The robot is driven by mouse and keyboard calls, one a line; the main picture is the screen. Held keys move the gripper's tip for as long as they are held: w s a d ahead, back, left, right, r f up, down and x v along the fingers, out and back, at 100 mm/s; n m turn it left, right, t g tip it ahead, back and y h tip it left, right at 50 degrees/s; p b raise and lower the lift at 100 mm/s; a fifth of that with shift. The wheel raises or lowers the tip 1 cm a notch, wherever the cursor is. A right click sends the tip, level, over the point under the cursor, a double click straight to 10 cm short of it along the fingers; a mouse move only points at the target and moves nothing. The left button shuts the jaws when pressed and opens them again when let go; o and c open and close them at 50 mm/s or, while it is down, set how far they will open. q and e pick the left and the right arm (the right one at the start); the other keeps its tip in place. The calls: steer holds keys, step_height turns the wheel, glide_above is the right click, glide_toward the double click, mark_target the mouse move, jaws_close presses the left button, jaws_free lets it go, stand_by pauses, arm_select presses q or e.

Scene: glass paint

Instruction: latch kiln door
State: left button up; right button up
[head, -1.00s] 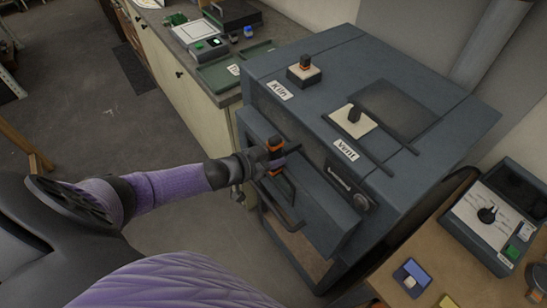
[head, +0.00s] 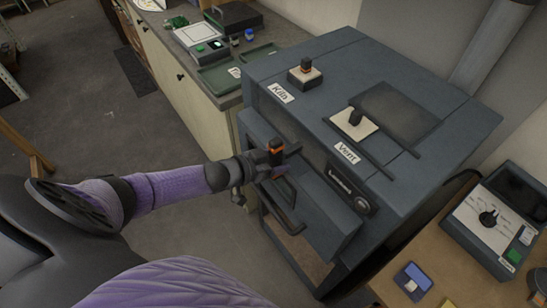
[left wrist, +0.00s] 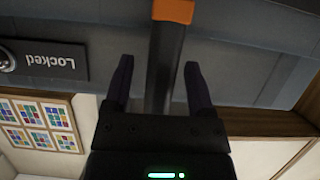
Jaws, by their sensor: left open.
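The kiln (head: 300,50) is a large dark grey box with its door (head: 325,215) on the front. A black latch lever with an orange band (head: 276,147) stands at the door front. My left gripper (head: 280,161) is at this lever. In the left wrist view the open fingers (left wrist: 156,78) stand on either side of the black lever (left wrist: 164,58), with visible gaps. A dark sign (head: 347,188) on the kiln front reads "Locked" in the left wrist view (left wrist: 42,60). A bar handle (head: 282,212) is below the lever. My right gripper is not in view.
A counter with trays (head: 222,75) stands at the back left. A wooden table (head: 400,265) with a control box (head: 495,215) is at right. The floor at left is mostly clear.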

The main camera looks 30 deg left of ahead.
arm_select(q)
steer(key=p+v, duration=0.2)
steer(key=v, duration=0.8)
steer(key=shift+p, duration=0.35)
steer(key=shift+w, duration=0.1)
